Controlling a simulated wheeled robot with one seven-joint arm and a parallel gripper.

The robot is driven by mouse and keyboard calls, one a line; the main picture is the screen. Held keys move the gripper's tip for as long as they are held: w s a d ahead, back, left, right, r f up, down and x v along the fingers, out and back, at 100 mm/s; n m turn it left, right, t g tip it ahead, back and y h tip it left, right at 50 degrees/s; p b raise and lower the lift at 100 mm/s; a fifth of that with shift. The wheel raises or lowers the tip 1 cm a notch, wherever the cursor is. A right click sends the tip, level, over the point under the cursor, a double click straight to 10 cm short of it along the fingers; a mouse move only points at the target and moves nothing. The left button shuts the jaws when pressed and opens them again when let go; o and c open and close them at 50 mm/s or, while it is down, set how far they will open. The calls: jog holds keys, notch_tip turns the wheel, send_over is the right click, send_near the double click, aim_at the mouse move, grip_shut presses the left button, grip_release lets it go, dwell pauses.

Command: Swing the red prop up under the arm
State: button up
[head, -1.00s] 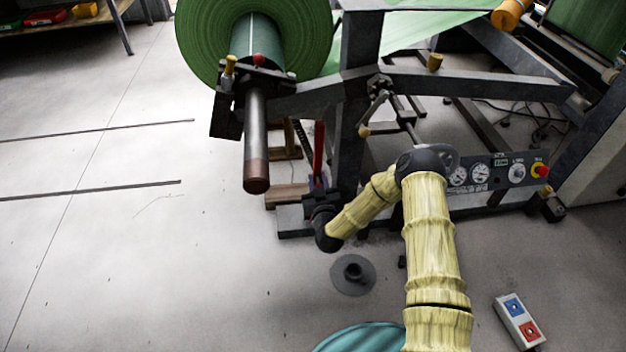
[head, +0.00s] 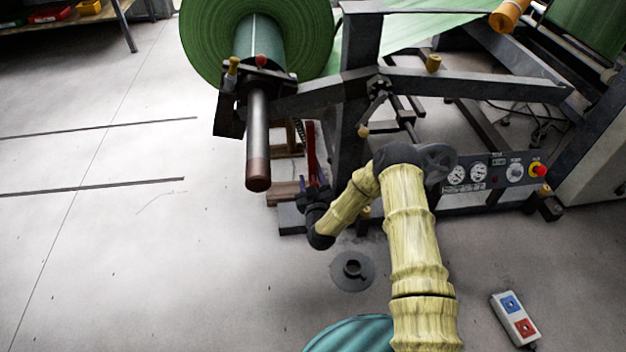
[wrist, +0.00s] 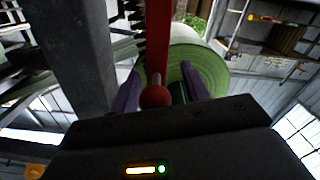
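The red prop (head: 311,152) stands nearly upright, leaning slightly, beside the dark machine post and below the arm (head: 312,96) that bears the green roll's shaft. My gripper (head: 314,190) is at the prop's lower part in the head view, small and partly hidden by my wrist. In the wrist view, the red bar (wrist: 159,35) rises ahead of my gripper (wrist: 160,88). A red ball knob (wrist: 155,97) sits between the two purple fingers, close to the left one. A gap shows between knob and right finger, so the fingers look open around it. The prop's foot is hidden.
The green roll (head: 215,45) and its protruding shaft (head: 257,140) are above left of my gripper. The machine post (head: 350,125) is close on the right. A control panel (head: 490,172) is further right. Open floor lies to the left.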

jog(key=shift+s, duration=0.1)
jog(key=s+d+p, duration=0.1)
jog(key=s+p, duration=1.1)
jog(key=s, duration=0.1)
jog(key=shift+d, duration=0.35)
jog(key=shift+p, duration=0.5)
jog(key=shift+s+d+p, duration=0.2)
jog(key=shift+s+p, duration=1.85)
jog(key=shift+p, duration=0.35)
